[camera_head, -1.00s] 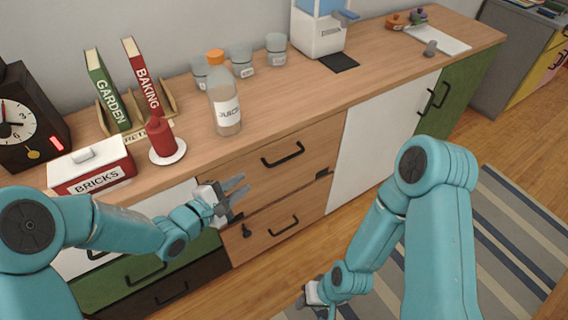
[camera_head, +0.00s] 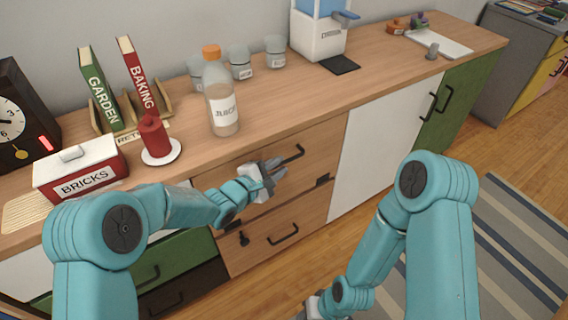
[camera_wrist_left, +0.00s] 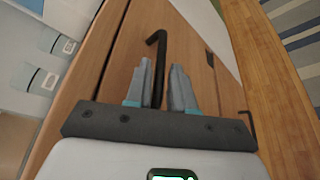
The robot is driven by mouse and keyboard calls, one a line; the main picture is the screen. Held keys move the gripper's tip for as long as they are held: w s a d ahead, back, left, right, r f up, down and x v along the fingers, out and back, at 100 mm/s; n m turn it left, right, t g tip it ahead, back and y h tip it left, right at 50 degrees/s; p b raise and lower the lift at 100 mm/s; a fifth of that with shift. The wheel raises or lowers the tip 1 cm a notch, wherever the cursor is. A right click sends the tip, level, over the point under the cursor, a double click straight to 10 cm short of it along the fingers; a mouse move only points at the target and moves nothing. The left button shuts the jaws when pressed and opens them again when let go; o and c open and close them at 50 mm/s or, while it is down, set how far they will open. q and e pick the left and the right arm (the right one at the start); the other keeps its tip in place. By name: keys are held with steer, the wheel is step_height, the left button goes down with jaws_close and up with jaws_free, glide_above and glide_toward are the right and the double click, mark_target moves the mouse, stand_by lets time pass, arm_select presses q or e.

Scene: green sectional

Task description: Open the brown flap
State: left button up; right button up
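The brown flap (camera_head: 318,152) is the upper wooden front in the middle of the cabinet, and it looks closed. It has a black bar handle (camera_head: 294,154), whose left part is hidden by my left gripper in the head view. My left gripper (camera_head: 275,170) is at the handle. In the left wrist view the handle (camera_wrist_left: 157,50) runs down between the two grey fingers (camera_wrist_left: 165,85), which stand apart on either side of it. I cannot tell whether they touch it.
A brown drawer (camera_head: 265,238) with its own handle lies below the flap. White (camera_head: 385,140) and green (camera_head: 458,105) doors are to the right. A juice bottle (camera_head: 222,100) and a red candle (camera_head: 154,138) stand on the counter. A striped rug (camera_head: 510,240) lies on the floor.

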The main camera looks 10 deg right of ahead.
mark_target(282, 164)
arm_select(q)
steer(key=shift+x, duration=1.65)
arm_select(e)
steer(key=shift+f, duration=0.2)
arm_select(q)
jaws_close()
steer(key=s+d+f+m+t+b, duration=0.1)
steer(key=s+d+f+m+b, duration=0.1)
steer(key=s+b, duration=0.4)
steer(key=s+d+f+m+t+h+b, duration=0.1)
steer(key=s+d+f+m+b, duration=0.1)
steer(key=s+f+m+b, duration=0.2)
steer(key=s+b, duration=0.3)
steer(key=b, duration=0.5)
steer(key=shift+d+f+t+b, duration=0.3)
steer(key=shift+f+b, duration=0.05)
arm_select(e)
step_height(282, 164, down, 18)
steer(key=w+d, duration=0.1)
steer(key=shift+w+d+m+t, duration=0.15)
steer(key=shift+w+m+t, duration=0.15)
steer(key=shift+r, duration=0.1)
